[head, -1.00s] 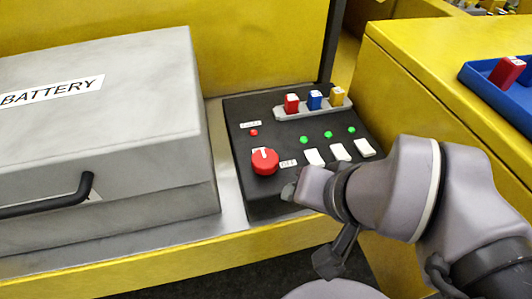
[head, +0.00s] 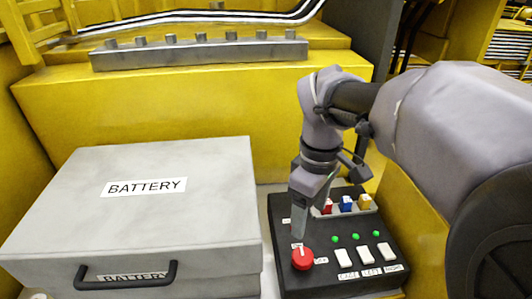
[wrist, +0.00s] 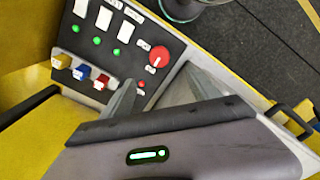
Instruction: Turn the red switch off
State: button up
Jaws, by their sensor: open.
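The red switch (head: 302,259) is a round knob on the black control panel (head: 330,277). Its white mark points up in the head view, towards a small label above it; another label sits to its right. In the wrist view the red switch (wrist: 160,55) lies beyond the fingertips, its mark towards the lower label. My gripper (head: 299,233) points down just above and behind the switch in the head view. In the wrist view my gripper (wrist: 160,88) has its two fingers spread apart with nothing between them. I cannot tell whether a finger touches the switch.
Green lights (head: 356,236) and white switches (head: 364,254) are right of the red switch. Red, blue (head: 346,204) and yellow blocks stand in a holder behind. A grey battery box (head: 215,220) with a black handle is close on the left. A yellow wall rises behind.

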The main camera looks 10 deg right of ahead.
aim_at(303, 256)
notch_tip(303, 256, down, 15)
jog(key=b, duration=0.5)
jog(key=shift+d+f, duration=0.1)
jog(key=shift+f, duration=0.1)
jog(key=c, duration=1.4)
jog(key=shift+o, duration=0.2)
